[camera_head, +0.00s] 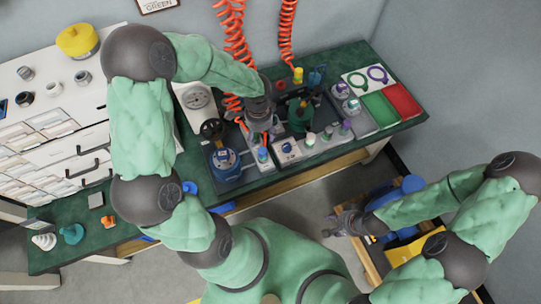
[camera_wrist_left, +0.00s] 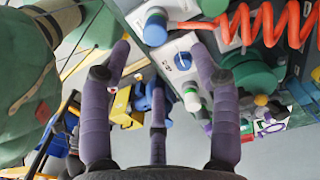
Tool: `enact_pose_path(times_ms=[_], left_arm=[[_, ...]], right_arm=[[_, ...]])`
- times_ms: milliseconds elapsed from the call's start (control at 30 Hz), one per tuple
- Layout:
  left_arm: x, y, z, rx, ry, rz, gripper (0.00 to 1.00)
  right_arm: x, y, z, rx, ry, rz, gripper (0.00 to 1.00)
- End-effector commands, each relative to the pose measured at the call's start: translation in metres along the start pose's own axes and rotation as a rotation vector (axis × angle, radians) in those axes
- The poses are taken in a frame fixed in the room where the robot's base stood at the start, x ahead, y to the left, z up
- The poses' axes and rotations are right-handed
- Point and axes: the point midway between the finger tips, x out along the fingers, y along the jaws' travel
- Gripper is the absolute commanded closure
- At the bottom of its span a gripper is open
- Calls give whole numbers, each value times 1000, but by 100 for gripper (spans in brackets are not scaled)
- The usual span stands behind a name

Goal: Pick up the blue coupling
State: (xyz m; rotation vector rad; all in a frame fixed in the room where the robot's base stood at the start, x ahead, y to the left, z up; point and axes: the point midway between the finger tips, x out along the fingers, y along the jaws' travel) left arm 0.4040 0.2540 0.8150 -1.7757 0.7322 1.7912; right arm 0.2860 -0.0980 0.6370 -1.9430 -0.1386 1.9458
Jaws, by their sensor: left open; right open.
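My left gripper (camera_head: 259,122) is over the bench, among the fittings beside a white box with a blue dial. In the left wrist view my left gripper (camera_wrist_left: 165,50) has its fingers spread, with nothing held between them. A blue-topped fitting (camera_head: 262,155) stands just in front of it; what looks like the same blue part (camera_wrist_left: 155,27) shows near the fingertips. Another blue piece (camera_head: 317,76) sits at the back of the bench, beside a yellow one. I cannot tell which is the blue coupling. My right gripper (camera_head: 346,222) is open and empty, away from the bench.
The white dial box (camera_head: 288,150) and a green round fixture (camera_head: 301,112) crowd the left gripper. Red coiled hoses (camera_head: 235,40) hang behind it. Green and red trays (camera_head: 380,110) lie at the right. A blue gauge unit (camera_head: 226,164) stands left.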

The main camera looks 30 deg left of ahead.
Motion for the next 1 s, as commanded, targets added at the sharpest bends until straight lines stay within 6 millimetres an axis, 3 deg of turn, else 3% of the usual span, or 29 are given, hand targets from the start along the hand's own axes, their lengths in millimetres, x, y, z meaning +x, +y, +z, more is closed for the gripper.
enact_pose_path(times_ms=[400, 633, 1000], left_arm=[[52, 1, 0, 0, -2, 2, 38], [64, 3, -1, 0, -1, 1, 38], [107, 9, -3, -1, -1, 2, 38]], right_arm=[[21, 7, -1, 0, 1, 0, 51], [27, 10, -1, 0, 1, 0, 51], [51, 18, -2, 0, 0, 0, 51]])
